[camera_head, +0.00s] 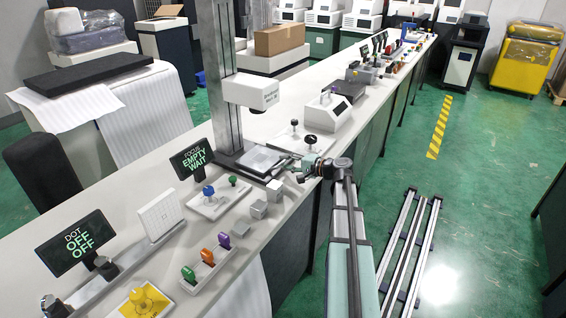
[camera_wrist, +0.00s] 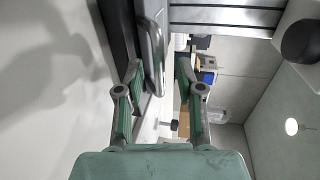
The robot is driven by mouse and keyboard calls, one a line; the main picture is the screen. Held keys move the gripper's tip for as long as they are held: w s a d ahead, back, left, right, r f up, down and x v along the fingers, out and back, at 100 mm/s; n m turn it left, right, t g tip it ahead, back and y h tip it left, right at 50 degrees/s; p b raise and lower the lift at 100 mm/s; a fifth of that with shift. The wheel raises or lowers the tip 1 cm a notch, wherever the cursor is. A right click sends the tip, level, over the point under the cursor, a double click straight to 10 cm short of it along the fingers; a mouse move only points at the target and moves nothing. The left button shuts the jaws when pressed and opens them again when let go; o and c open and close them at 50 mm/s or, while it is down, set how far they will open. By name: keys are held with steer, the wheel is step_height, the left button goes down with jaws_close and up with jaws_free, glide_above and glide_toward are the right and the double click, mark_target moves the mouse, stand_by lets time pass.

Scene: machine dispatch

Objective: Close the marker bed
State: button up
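A marker with a tall grey column and a white head (camera_head: 251,91) stands on the bench. Its bed, a pale flat plate (camera_head: 256,160) on a dark base, lies below the head. My gripper (camera_head: 294,168) is at the bed's right front side. In the wrist view my gripper (camera_wrist: 160,68) is open, its green fingers apart. A grey metal bar handle (camera_wrist: 152,52) on a dark edge lies between the fingertips, close to the left one. A gap shows on its right, so it does not look clamped. Whether the left fingertip touches it I cannot tell.
A sign (camera_head: 192,158) reading FOCUS EMPTY WAIT stands left of the bed. A board with blue and green knobs (camera_head: 219,196) and small grey blocks (camera_head: 259,208) sit nearby. A white device (camera_head: 328,112) and two dark knobs stand behind. The green floor at right is mostly open.

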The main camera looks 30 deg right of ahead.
steer(key=v, duration=0.9)
steer(key=shift+s+d+r, duration=0.15)
steer(key=shift+s, duration=0.1)
